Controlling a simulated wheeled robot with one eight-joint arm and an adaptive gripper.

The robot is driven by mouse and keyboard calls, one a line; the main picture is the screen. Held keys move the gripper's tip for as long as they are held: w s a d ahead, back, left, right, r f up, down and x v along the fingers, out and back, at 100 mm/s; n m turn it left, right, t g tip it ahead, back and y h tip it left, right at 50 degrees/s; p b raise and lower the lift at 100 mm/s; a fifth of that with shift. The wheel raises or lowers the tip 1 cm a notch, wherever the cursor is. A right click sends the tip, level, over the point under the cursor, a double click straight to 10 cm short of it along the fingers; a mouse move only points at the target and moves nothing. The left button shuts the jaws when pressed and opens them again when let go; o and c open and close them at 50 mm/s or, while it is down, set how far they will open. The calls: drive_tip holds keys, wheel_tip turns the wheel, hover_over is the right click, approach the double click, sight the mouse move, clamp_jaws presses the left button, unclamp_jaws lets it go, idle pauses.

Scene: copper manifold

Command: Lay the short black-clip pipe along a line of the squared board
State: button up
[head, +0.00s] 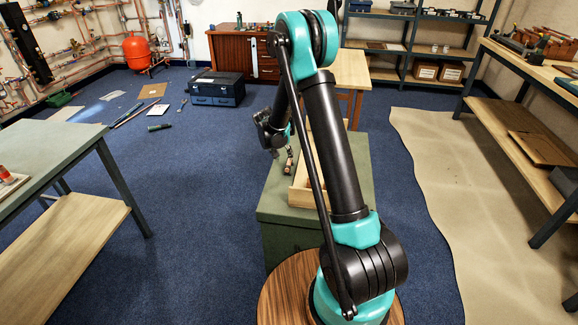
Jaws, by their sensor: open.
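My gripper (275,145) is small in the head view, at the end of my arm beyond the main link. It is open, over the left part of a green-topped chest or bench. Small copper-brown and grey pieces (289,163) show just right of it; I cannot tell whether one is the short black-clip pipe, or whether my gripper touches them. I cannot make out a squared board; my arm hides much of the green top.
A pale wooden tray (302,192) stands on the green top (273,205), partly behind my arm. A grey-green table (50,155) is at the left, a workbench (530,65) at the right. A blue toolbox (216,89) and loose tools lie on the blue floor beyond.

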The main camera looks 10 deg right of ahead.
sight(288, 163)
drive_tip(key=x, duration=0.2)
drive_tip(key=shift+w+d+f, duration=0.1)
drive_tip(key=shift+f, duration=0.25)
drive_tip(key=x, duration=0.2)
drive_tip(key=w+x, duration=0.1)
drive_tip(key=x, duration=0.1)
drive_tip(key=shift+d, duration=0.2)
drive_tip(key=shift+w+d+f, duration=0.15)
drive_tip(key=shift+f, duration=0.25)
drive_tip(key=shift+c, duration=0.6)
clamp_jaws()
